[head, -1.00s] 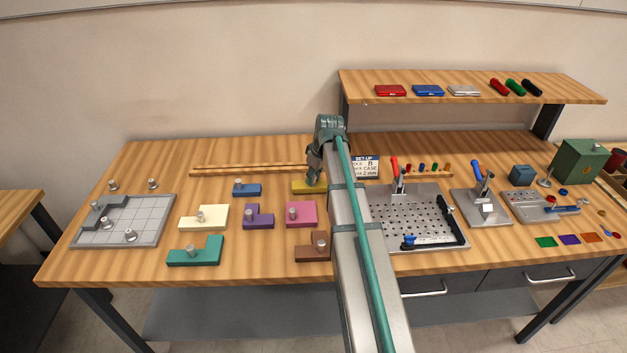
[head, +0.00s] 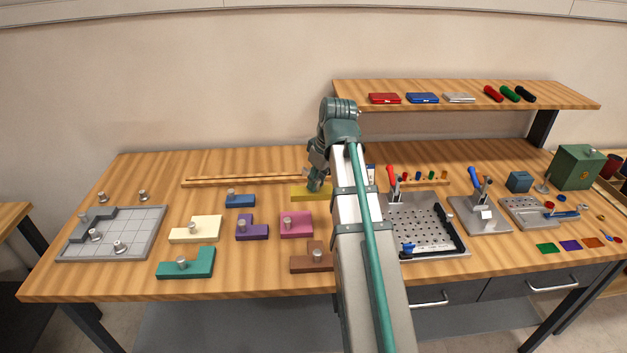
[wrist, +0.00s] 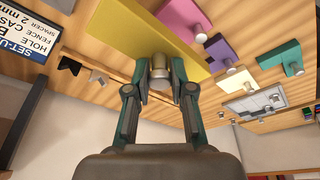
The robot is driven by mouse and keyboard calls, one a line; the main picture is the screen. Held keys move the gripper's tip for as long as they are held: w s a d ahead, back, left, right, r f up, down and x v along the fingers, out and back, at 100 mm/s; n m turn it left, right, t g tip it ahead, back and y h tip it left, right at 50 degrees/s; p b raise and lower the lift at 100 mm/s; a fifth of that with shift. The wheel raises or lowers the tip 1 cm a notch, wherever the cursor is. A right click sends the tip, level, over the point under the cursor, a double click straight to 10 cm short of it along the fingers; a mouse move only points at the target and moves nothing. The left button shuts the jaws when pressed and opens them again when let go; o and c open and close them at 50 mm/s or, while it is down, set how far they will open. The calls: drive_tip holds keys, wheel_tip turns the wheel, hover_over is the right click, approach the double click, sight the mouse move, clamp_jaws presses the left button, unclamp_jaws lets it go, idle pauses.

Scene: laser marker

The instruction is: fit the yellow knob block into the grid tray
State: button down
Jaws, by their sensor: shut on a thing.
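The yellow knob block (head: 301,195) is near the back middle of the bench. My gripper (head: 315,186) is above it, pointing down. In the wrist view my gripper (wrist: 160,78) has its fingers shut on the block's grey knob (wrist: 160,66), and the flat yellow block (wrist: 130,35) spans the view beyond. I cannot tell whether the block is clear of the bench.
Blue (head: 241,201), cream (head: 195,230), purple (head: 251,230), pink (head: 297,226), teal (head: 190,265) and brown (head: 310,262) knob blocks lie between tray and gripper. A wooden strip (head: 235,180) runs behind. A sign (wrist: 45,40) and perforated plate (head: 425,225) are to the right.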

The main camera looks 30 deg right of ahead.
drive_tip(key=p+v, duration=0.2)
drive_tip(key=v, duration=0.1)
drive_tip(key=p+v, duration=0.2)
drive_tip(key=w+a+p+v, duration=0.1)
drive_tip(key=p+v, duration=0.1)
drive_tip(key=v, duration=0.1)
drive_tip(key=shift+r, duration=0.5)
drive_tip(key=shift+f, duration=0.1)
drive_tip(key=shift+f, duration=0.1)
